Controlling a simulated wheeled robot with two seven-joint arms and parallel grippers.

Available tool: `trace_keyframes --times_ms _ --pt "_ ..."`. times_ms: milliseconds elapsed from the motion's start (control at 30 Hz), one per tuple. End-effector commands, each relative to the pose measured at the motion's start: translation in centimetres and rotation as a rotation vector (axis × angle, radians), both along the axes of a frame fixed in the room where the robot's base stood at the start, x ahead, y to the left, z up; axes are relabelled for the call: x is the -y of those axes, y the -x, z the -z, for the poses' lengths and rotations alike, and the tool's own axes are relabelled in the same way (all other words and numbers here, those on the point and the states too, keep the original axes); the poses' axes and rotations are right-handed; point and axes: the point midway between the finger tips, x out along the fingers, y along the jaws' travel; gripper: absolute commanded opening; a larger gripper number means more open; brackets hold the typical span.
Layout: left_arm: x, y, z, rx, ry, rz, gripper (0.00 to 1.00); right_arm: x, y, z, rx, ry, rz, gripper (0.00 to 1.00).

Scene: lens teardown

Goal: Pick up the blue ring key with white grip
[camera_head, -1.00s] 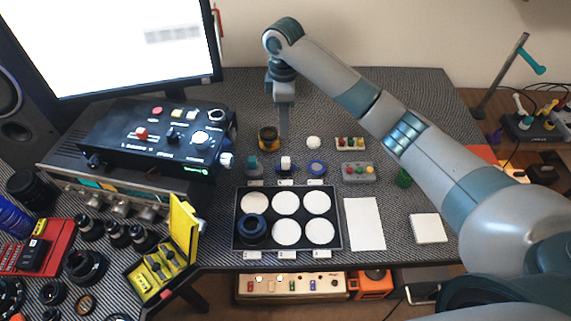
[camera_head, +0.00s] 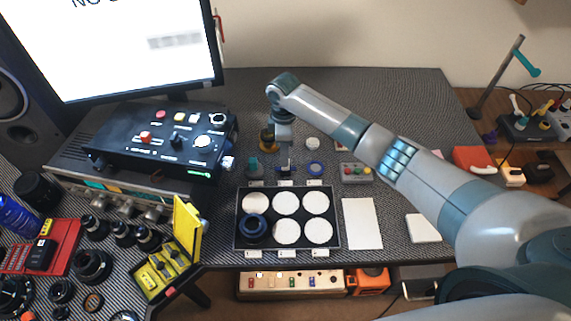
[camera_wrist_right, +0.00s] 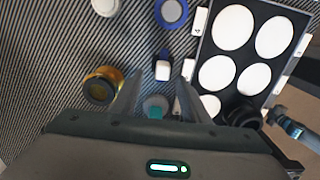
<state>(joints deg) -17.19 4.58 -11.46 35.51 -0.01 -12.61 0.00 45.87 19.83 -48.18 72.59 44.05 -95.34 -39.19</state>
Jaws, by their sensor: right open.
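The blue ring key with the white grip (camera_wrist_right: 163,70) stands on the patterned table, in the middle of a short row of keys. In the head view the key (camera_head: 286,170) is partly hidden by my right gripper (camera_head: 284,152), which points down over it. In the right wrist view the right gripper's two fingers (camera_wrist_right: 158,98) are apart, with nothing between them touching both. The white grip lies just beyond the fingertips, roughly between their lines. A teal key (camera_head: 254,169) stands left of it and a flat blue ring (camera_head: 316,169) right of it. My left gripper is out of view.
A black tray with white round pads (camera_head: 237,222) lies in front of the row. An amber-ringed part (camera_wrist_right: 101,88) stands close by the right gripper. A black control box (camera_head: 150,150) is to the left, a button block (camera_head: 356,172) to the right.

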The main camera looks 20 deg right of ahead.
Motion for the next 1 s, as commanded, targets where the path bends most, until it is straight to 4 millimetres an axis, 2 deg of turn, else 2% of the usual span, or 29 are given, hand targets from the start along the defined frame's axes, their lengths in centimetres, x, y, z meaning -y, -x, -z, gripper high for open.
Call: trace_keyframes --times_ms 367,600,733,1000 --pt "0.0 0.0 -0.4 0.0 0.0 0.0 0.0 0.0 0.1 0.3 -0.001 0.0 0.0 0.42" --pt "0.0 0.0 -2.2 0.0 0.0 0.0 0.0 0.3 0.7 2.9 -0.003 0.001 0.0 0.42" --pt "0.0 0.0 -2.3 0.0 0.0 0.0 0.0 0.3 0.6 4.4 -0.002 0.0 0.0 0.42" --pt "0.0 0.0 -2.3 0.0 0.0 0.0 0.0 0.3 0.5 5.2 0.0 0.0 -0.001 0.42"
